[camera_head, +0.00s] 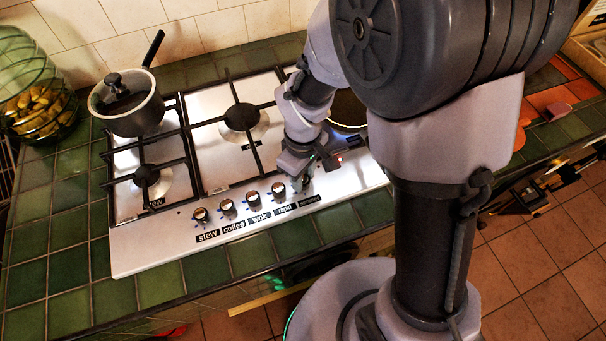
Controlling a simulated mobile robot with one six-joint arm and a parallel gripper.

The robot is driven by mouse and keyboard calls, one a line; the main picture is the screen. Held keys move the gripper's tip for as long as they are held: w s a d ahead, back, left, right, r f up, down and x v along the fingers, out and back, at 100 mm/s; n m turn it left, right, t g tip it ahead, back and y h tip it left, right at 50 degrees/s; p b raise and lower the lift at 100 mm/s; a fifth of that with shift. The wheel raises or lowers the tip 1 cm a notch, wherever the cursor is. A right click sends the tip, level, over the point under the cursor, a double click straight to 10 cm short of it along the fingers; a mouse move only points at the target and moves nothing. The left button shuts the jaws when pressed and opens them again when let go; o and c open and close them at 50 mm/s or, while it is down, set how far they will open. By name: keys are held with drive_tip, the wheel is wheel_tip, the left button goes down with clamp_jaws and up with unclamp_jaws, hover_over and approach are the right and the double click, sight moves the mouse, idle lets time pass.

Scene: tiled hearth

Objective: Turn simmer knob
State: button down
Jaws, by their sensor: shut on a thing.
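The steel gas hob (150,254) has a row of several knobs along its front edge, each with a black label below it. The simmer label (310,200) is the rightmost one and is small in this view. The simmer knob (303,185) sits just above it, mostly hidden by my gripper (301,181). My gripper points down onto the knob from above and is shut on it. The fingertips are small and dark, so the knob's angle cannot be read. The rapid knob (278,189) stands just left of my gripper.
The wok (253,198), coffee (228,205) and stew (201,214) knobs continue leftward. A lidded saucepan (139,118) stands at the back left, its handle pointing up right. A pan (347,108) sits behind my wrist. A glass jar (38,100) stands at far left.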

drive_tip(key=shift+m, duration=0.4)
drive_tip(key=m+b, duration=0.1)
drive_tip(key=m, duration=0.4)
drive_tip(key=shift+m, duration=0.3)
drive_tip(key=m, duration=0.3)
drive_tip(key=shift+m, duration=0.3)
drive_tip(key=shift+m+b, duration=0.6)
drive_tip(key=shift+m, duration=1.2)
drive_tip(key=c, duration=1.1)
unclamp_jaws()
drive_tip(key=shift+o, duration=0.2)
drive_tip(key=shift+r, duration=0.1)
